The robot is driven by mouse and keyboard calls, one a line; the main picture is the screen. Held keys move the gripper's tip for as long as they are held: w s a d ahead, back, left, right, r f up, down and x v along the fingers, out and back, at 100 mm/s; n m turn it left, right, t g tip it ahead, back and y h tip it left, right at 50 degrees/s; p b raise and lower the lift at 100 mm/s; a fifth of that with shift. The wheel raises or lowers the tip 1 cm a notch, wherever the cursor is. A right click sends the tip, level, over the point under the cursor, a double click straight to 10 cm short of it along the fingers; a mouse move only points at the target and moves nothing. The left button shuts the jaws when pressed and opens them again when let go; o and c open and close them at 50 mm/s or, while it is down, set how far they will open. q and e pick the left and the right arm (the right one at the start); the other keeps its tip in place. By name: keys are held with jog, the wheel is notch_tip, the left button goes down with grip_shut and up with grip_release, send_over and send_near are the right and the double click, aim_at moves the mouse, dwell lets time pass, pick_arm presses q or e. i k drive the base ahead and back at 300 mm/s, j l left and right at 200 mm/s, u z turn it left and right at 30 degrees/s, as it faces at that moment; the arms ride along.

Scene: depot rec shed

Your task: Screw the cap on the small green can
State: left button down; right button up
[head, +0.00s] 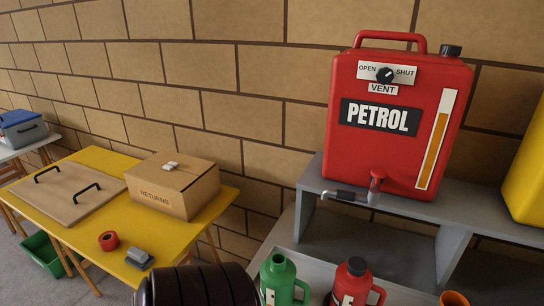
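The small green can (285,280) stands at the bottom of the head view on a low pale surface, with its handle to the right and its lower part cut off by the frame edge. Its mouth at the top looks uncapped, showing a dark opening. No loose cap that I can make out as the green can's is in view. Neither of my grippers shows in this view.
A small red can (352,286) with a black cap stands to the right. A large red petrol container (387,160) sits on the grey shelf (465,215). A cardboard box (160,195) is on the yellow table (88,262). A dark ribbed object (200,287) is in front.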

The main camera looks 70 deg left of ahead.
aim_at(278, 273)
jog(key=u, duration=2)
